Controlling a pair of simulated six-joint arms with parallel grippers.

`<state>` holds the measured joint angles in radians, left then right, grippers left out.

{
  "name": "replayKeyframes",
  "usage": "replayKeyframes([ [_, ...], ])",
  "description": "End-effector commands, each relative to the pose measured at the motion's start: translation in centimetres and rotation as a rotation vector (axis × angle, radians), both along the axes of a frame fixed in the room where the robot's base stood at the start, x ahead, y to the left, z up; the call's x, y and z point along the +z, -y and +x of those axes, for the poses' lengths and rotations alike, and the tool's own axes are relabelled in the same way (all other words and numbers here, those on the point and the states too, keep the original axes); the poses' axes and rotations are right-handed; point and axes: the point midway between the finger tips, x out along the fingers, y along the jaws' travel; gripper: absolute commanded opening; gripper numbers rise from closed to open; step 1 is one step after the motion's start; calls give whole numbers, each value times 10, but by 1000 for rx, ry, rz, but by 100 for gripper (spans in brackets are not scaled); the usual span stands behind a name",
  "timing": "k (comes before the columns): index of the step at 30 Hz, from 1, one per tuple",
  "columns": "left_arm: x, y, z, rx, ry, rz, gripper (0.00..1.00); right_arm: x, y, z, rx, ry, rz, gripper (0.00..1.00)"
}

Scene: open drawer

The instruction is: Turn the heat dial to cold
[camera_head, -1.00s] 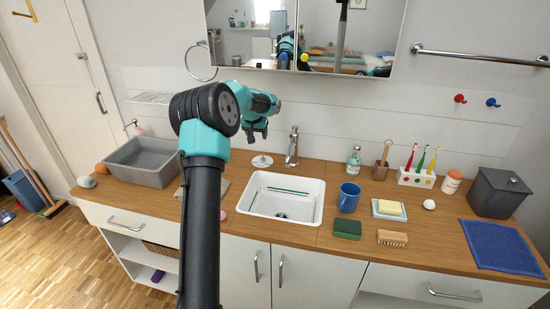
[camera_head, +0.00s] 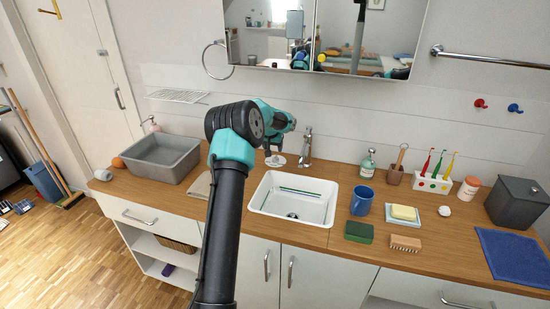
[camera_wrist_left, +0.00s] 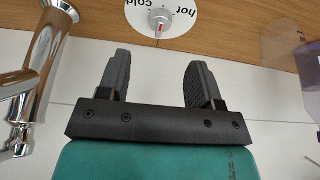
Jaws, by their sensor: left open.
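The heat dial (camera_head: 276,160) is a white disc on the wooden counter, left of the tap. In the left wrist view the dial's knob (camera_wrist_left: 161,18) is round and silver-white with a red mark. The words "hot" and "cold" show upside down on the disc, and the red mark faces the gripper side, between them. The top of the disc is cut off by the frame. My left gripper (camera_head: 272,146) is above the dial, pointing down. In the wrist view its two dark fingers (camera_wrist_left: 160,62) are apart with nothing between them, and the knob lies beyond their tips.
The chrome tap (camera_head: 305,148) stands close to the dial; its body (camera_wrist_left: 38,75) is beside my gripper in the wrist view. The white sink (camera_head: 257,196) is in front. A folded cloth (camera_head: 201,187) lies left of it. A blue mug (camera_head: 361,201) stands right of the sink.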

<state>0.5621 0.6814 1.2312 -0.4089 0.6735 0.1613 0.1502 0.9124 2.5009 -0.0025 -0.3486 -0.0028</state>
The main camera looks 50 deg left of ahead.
Motion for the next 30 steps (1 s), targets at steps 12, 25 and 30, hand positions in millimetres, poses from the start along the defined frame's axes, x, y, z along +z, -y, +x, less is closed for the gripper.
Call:
replayKeyframes([
  [12, -63, -13, 23, 0, 0, 0, 59, 0, 0, 0, 0, 0, 0, 43],
  [25, -77, -17, 28, 0, 1, 1, 59, 0, 0, 0, 0, 0, 0, 43],
  [30, -77, -17, 28, 0, 1, 1, 50, 0, 0, 0, 0, 0, 0, 43],
])
